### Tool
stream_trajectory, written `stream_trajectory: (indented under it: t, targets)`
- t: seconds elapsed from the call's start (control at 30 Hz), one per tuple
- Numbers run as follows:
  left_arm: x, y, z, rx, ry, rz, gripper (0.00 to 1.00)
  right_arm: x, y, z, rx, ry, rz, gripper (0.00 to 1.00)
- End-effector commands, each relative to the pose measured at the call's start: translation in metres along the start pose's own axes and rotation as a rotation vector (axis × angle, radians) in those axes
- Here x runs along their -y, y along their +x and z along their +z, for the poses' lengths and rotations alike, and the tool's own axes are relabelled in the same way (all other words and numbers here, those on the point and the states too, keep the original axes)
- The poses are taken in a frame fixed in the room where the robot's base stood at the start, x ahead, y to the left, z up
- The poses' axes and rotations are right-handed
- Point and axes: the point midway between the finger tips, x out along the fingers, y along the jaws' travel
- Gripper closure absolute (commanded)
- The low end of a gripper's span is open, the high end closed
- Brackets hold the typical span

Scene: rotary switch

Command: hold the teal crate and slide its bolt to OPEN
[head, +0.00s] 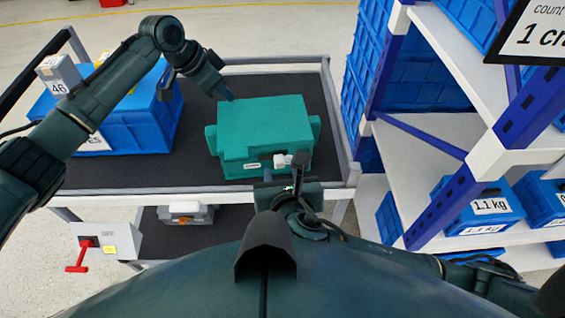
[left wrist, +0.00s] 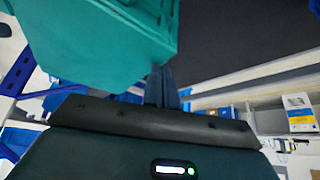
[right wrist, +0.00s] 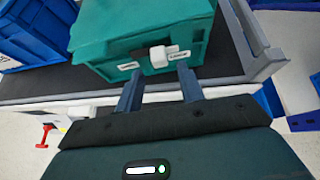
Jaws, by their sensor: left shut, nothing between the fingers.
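The teal crate (head: 262,122) stands closed on the dark top of a cart. Its front carries a white bolt knob (right wrist: 158,57) between two small white labels whose words I cannot read. In the head view the knob (head: 280,160) sits near the middle of the crate's front. My left gripper (head: 229,97) is shut and empty at the crate's back left corner; its fingers (left wrist: 161,86) are together beside the crate (left wrist: 100,40). My right gripper (right wrist: 158,88) is open in front of the crate, its fingers apart just below the knob, holding nothing.
A blue crate (head: 150,118) with a grey box marked 46 (head: 58,75) stands left on the cart. A rack (head: 440,160) with blue bins stands right. A grey box with a red lever (head: 82,243) is at the front left. Bare cart top (head: 280,85) lies behind the teal crate.

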Motion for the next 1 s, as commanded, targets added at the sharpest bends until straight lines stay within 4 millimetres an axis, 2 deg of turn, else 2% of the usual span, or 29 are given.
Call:
stream_trajectory:
  t: [0.03,0.23,0.6,1.0]
  targets:
    - [-0.003,0.007,0.007,0.017,-0.003,0.01,1.0,0.0,0.006,0.0,0.001,0.001,-0.001,0.62]
    - [-0.003,0.007,0.007,0.017,-0.003,0.01,1.0,0.0,0.021,0.0,0.001,0.002,0.0,0.62]
    - [-0.003,0.007,0.007,0.018,-0.003,0.01,1.0,0.0,0.025,0.0,0.0,0.003,0.001,0.63]
    - [-0.003,0.007,0.007,0.018,-0.003,0.01,1.0,0.0,0.025,0.0,0.0,0.003,0.001,0.95]
